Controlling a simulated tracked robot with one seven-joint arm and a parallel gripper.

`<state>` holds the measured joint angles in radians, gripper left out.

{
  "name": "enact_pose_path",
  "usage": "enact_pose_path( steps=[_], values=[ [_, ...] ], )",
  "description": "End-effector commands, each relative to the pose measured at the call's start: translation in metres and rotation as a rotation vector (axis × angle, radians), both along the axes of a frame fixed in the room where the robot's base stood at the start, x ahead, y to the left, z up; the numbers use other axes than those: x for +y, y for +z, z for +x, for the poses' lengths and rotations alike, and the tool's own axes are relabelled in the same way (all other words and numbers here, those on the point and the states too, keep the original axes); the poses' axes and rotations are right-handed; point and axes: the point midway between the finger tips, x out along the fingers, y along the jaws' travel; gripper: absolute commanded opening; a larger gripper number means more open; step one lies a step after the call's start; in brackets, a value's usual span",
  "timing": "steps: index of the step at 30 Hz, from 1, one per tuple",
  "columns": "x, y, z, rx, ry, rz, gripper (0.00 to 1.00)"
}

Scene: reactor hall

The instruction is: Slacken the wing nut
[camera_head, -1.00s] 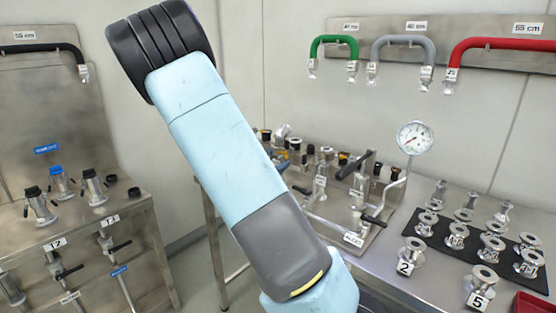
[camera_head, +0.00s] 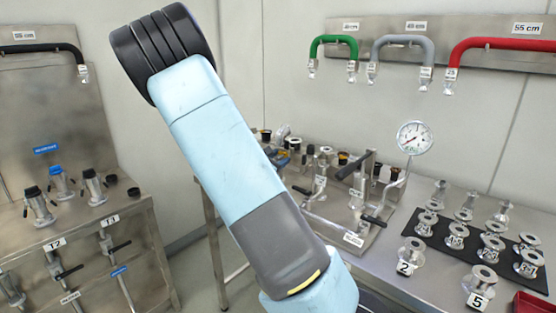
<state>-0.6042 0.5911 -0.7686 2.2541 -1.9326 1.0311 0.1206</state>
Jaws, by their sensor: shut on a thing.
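I cannot make out the wing nut in this view; it may be hidden or too small to see. My light blue and grey arm crosses the middle of the view and runs down past the bottom edge. My gripper is outside the view, so I cannot see what its jaws touch. A steel rig (camera_head: 338,222) with valves and black handles stands on the right bench, partly behind my arm. A round pressure gauge (camera_head: 413,138) rises at the rig's right end.
A black mat (camera_head: 452,240) with several steel flanged fittings lies on the right bench (camera_head: 395,270). Fittings labelled 2 (camera_head: 410,256) and 5 (camera_head: 481,287) stand in front. Green (camera_head: 333,42), grey (camera_head: 402,42) and red (camera_head: 500,44) hoses hang above. A left bench (camera_head: 100,222) carries capped ports.

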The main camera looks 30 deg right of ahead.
Motion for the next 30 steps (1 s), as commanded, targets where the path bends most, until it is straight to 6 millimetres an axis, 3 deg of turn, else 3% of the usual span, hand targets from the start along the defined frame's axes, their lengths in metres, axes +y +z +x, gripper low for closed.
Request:
enact_pose_path(
  steps=[4,11,22,30],
  values=[
    [0.0002,-0.0001,0.0,0.0,0.0,0.0,0.15],
    [-0.0001,-0.0001,-0.0002,0.056,0.0,-0.02,0.15],
    [-0.0002,0.0002,-0.0002,0.313,-0.001,-0.121,0.15],
    [0.0003,0.0001,-0.0001,0.363,0.001,-0.141,0.15]
  ],
)
